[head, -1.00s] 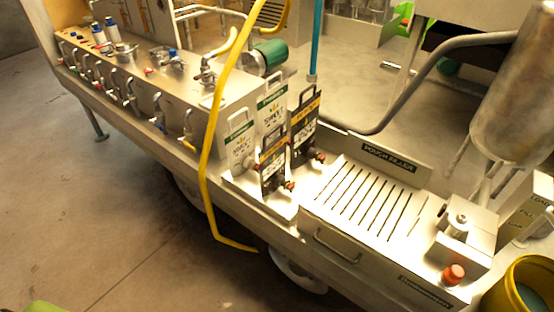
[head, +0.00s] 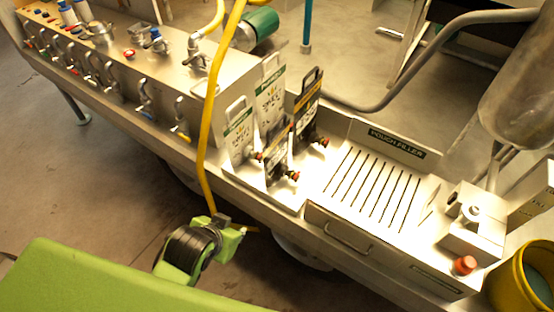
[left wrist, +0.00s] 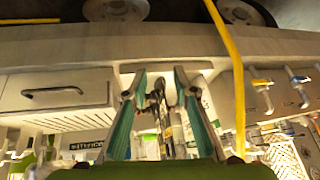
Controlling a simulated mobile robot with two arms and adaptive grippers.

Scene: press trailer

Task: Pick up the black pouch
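Two black pouches stand on the trailer's metal ledge in the head view, one in front (head: 277,160) and one behind to the right (head: 308,112). Each has a handle cut-out and a red-tipped spout. Two white pouches stand beside them, one at the left (head: 238,137) and one behind (head: 269,97). My left gripper (head: 224,222) is below and left of the pouches, apart from them; its fingers are hard to see there. In the left wrist view, its fingers (left wrist: 160,72) are spread, with a dark pouch (left wrist: 157,108) showing in the gap beyond them. My right gripper is not in view.
A yellow hose (head: 207,125) hangs just left of the pouches. The slotted pouch filler (head: 375,190) lies to their right. A valve panel (head: 130,80) runs to the left. A yellow bucket (head: 525,285) stands at lower right. Open floor is at left.

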